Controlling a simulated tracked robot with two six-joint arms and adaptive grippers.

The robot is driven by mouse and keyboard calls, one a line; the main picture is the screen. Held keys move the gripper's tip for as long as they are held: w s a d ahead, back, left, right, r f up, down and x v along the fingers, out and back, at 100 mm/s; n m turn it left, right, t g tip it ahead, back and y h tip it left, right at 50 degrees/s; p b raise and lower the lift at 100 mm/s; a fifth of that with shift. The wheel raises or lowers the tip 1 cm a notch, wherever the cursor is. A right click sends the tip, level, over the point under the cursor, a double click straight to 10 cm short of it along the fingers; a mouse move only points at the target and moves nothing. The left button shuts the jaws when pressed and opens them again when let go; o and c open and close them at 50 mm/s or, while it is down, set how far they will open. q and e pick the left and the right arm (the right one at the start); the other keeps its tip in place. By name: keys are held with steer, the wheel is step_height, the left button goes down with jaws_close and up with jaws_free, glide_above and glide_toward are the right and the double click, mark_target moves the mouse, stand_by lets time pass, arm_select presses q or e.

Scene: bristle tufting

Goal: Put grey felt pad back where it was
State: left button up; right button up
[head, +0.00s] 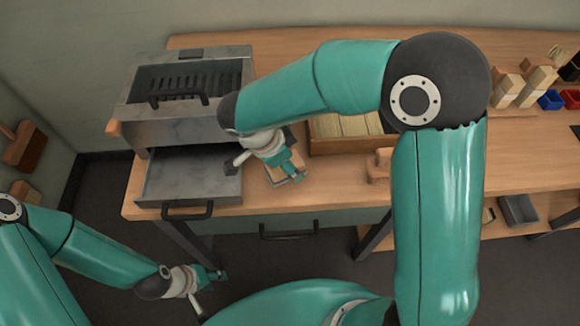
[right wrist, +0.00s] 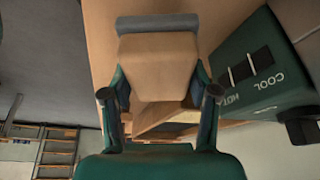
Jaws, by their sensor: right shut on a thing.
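In the right wrist view, my right gripper (right wrist: 158,93) is shut on a tan block with a grey strip along its far end; I take this for the grey felt pad (right wrist: 157,23). One finger is on each side of the block. The pad's former place is not marked.
A grey metal unit (head: 190,130) with a slotted top stands above the drawer. A wooden box (head: 325,145) with pale contents is behind my right gripper. A green box (right wrist: 255,70) marked COOL and HOT shows in the wrist view. My right arm hides part of the bench (head: 330,175).

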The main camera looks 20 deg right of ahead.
steer(key=shift+f, duration=1.4)
steer(key=shift+f, duration=0.15)
steer(key=o, duration=1.2)
